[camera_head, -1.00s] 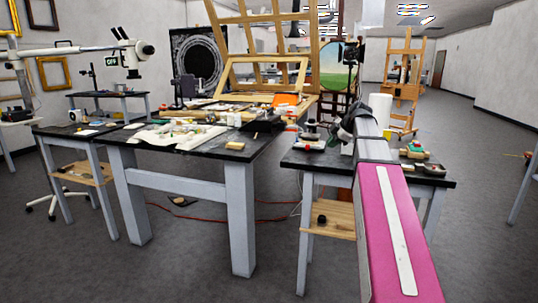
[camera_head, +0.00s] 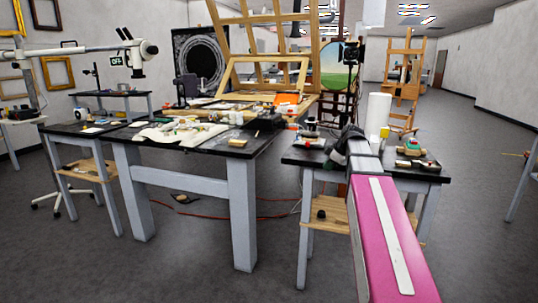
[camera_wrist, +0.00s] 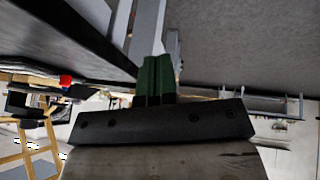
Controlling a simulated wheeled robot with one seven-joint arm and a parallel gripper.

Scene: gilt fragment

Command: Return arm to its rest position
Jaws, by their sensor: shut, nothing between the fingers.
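My arm reaches forward from the lower right in the head view as a pink link with a white strip, over the small black-topped side table (camera_head: 425,172). Its dark wrist end is at that table, and the fingertips cannot be made out clearly there. In the wrist view my gripper (camera_wrist: 156,75) shows two green fingers pressed together, with nothing between them. A grey table leg and the floor lie beyond them. The picture appears upside down, with a dark tabletop edge at upper left.
A large black-topped worktable (camera_head: 190,142) bears tools and a wooden frame. A white paper roll (camera_head: 377,114) and small items stand on the side table. A white microscope (camera_head: 136,52) is at left, a wooden easel (camera_head: 404,75) at the back.

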